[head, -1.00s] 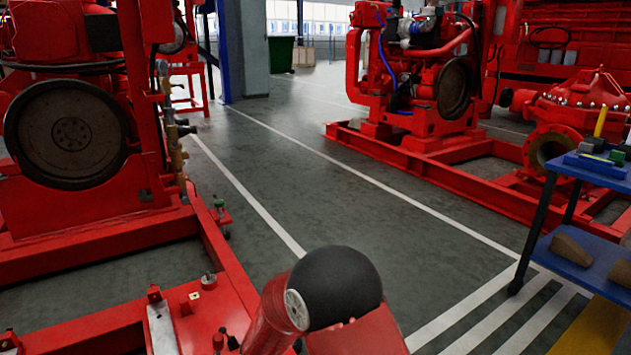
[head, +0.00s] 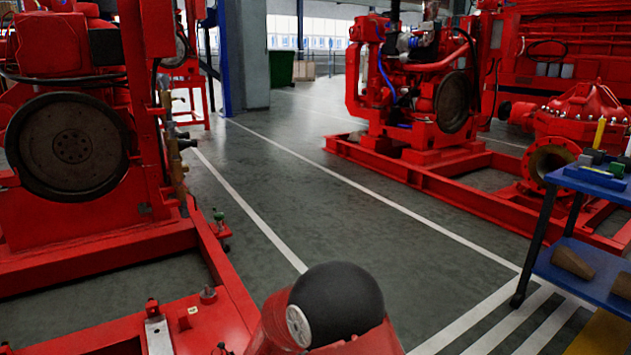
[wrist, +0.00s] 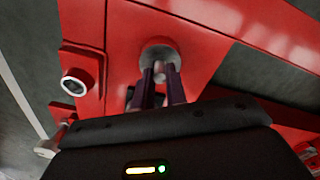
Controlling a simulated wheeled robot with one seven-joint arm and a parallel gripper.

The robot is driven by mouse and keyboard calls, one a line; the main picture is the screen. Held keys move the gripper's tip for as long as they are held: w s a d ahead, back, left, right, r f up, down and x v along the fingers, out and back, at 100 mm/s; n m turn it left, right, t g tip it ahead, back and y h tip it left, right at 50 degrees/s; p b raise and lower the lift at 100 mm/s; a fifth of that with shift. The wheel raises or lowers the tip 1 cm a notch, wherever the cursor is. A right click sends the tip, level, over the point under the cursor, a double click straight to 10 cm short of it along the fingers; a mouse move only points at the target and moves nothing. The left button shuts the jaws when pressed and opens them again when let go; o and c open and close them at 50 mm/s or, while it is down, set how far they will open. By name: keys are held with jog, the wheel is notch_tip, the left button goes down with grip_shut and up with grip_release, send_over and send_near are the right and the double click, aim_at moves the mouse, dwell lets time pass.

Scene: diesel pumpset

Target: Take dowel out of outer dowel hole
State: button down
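In the wrist view, my gripper (wrist: 161,76) has two dark fingers pointing at a grey round boss (wrist: 160,50) on a red steel frame (wrist: 125,25). A small pale pin, apparently the dowel (wrist: 160,73), shows between the fingertips in front of the boss. I cannot tell whether the fingers press on it. The hole itself is hidden. In the head view the red frame (head: 228,270) runs along the lower left; my gripper is not visible there.
A red block with a hex-socket fitting (wrist: 72,86) sits left of the fingers. In the head view, a blue cart (head: 590,270) with wedges and small parts stands at right. Another pumpset (head: 420,110) stands behind. The grey floor (head: 290,180) between them is clear.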

jog(key=shift+r+p, duration=1.15)
jog(key=shift+r, duration=0.45)
dwell(0.7)
jog(key=shift+r+p, duration=1.7)
jog(key=shift+r, duration=0.75)
